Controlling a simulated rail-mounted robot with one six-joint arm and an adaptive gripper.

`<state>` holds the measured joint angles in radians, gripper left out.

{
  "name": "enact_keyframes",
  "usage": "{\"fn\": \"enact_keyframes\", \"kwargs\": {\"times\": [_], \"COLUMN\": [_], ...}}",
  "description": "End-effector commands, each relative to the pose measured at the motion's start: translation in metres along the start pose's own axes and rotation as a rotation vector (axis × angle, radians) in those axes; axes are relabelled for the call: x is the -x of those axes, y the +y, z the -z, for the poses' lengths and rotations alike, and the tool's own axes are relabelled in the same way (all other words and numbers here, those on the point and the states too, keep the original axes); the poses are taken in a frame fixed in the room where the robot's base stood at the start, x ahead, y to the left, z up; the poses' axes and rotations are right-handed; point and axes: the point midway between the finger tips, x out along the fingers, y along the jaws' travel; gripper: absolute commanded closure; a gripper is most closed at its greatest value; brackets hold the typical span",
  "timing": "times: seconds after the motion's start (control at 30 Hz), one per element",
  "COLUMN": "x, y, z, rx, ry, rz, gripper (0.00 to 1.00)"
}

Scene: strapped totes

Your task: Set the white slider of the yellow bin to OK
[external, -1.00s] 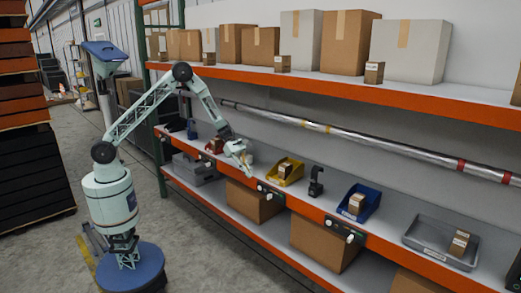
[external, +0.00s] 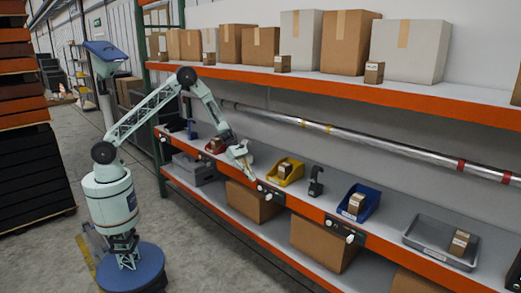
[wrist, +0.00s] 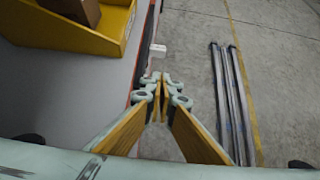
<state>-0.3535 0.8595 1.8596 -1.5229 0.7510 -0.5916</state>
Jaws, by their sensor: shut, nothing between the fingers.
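The yellow bin (external: 295,177) stands on the middle shelf and holds a small brown box; its yellow wall (wrist: 112,46) is at the upper left of the wrist view. Below the bin, on the orange shelf edge, is a dark panel with a white slider (external: 261,187). In the wrist view the white slider (wrist: 157,50) sticks out just beyond my fingertips. My gripper (external: 252,177) is shut and empty, pointing down at the shelf edge just left of the slider. In the wrist view its fingertips (wrist: 160,78) meet. I cannot tell whether they touch the slider. The slider's labels are too small to read.
A black upright device (external: 316,182) stands right of the yellow bin. A blue bin (external: 371,204) and a grey tray (external: 414,243) are further right, a red bin (external: 210,148) to the left.

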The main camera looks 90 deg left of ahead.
Motion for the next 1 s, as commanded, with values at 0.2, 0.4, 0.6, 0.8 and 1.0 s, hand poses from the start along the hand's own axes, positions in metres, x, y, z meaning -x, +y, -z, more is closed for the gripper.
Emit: {"fn": "enact_keyframes", "kwargs": {"times": [0.2,0.4,0.6,0.8,1.0], "x": [-0.025,-0.051,-0.077,-0.098,-0.111], "y": [-0.001,-0.001,-0.001,-0.001,-0.001], "z": [0.001,0.0,0.001,-0.009,-0.021], "rx": [0.001,0.001,0.001,-0.001,0.0], "ry": [0.0,0.0,0.0,0.0,0.0], "rz": [0.002,0.002,0.001,0.001,0.001], "gripper": [1.0,1.0,1.0,1.0,1.0]}}
